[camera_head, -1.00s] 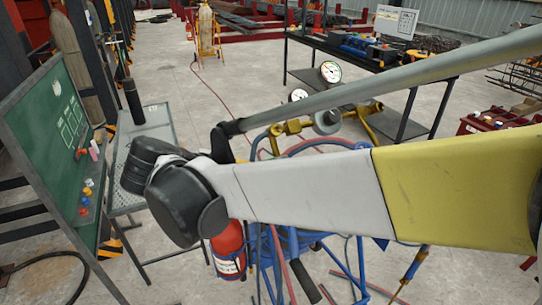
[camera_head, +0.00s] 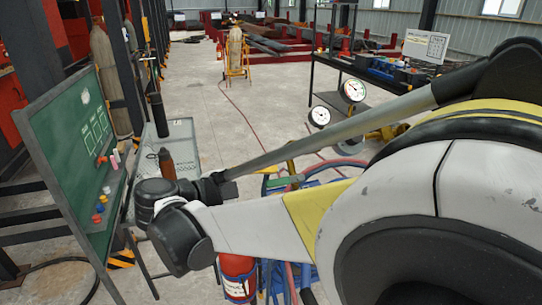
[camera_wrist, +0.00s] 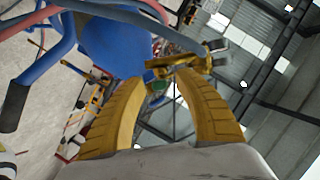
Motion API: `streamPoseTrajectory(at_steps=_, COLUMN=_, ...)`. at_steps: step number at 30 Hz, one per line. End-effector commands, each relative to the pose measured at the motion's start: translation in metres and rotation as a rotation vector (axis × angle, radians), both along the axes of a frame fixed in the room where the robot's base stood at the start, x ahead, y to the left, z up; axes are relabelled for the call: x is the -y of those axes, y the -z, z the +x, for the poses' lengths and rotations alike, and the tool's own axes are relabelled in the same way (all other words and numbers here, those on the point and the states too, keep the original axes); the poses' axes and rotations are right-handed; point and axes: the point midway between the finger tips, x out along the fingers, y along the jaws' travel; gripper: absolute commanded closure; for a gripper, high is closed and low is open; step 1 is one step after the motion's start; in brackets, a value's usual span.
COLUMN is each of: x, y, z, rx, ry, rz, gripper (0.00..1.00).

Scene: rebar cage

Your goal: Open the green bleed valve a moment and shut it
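My gripper (camera_wrist: 160,78) shows in the wrist view as two yellow ridged fingers, spread open with nothing between them. Beyond the fingertips is brass pipework (camera_wrist: 190,62) with a small green part (camera_wrist: 158,87), perhaps the bleed valve. It is too small to tell its handle position. In the head view a green piece (camera_head: 284,181) shows near the brass and hoses, partly behind my arm; I cannot tell if it is the same part. Two round gauges (camera_head: 353,90) (camera_head: 319,116) stand above the brass regulator parts (camera_head: 386,132).
A red extinguisher (camera_head: 238,277) stands below my arm, beside a blue hose frame (camera_head: 305,279). A green board (camera_head: 72,135) and a mesh table (camera_head: 186,133) with a brown bottle (camera_head: 167,164) are at left. A dark workbench (camera_head: 320,58) is behind. The floor between is open.

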Motion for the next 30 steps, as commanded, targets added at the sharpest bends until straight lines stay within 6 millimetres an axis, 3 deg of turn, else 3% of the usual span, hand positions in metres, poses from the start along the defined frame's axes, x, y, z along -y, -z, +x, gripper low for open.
streamPoseTrajectory(at_steps=5, x=0.0116, y=0.0037, z=0.0074, rx=0.0, ry=0.0, rz=0.0, gripper=0.62)
streamPoseTrajectory(at_steps=13, x=0.0127, y=0.0032, z=0.0084, rx=0.0, ry=-0.001, rz=0.001, gripper=0.62)
streamPoseTrajectory(at_steps=14, x=0.0126, y=0.0032, z=0.0084, rx=0.0, ry=-0.001, rz=0.001, gripper=0.66)
streamPoseTrajectory(at_steps=17, x=0.0125, y=0.0032, z=0.0084, rx=0.0, ry=-0.001, rz=0.001, gripper=0.97)
streamPoseTrajectory(at_steps=18, x=0.0125, y=0.0033, z=0.0083, rx=0.0, ry=-0.001, rz=0.001, gripper=1.0)
streamPoseTrajectory(at_steps=30, x=0.0127, y=0.0044, z=0.008, rx=0.002, ry=-0.007, rz=-0.007, gripper=1.0)
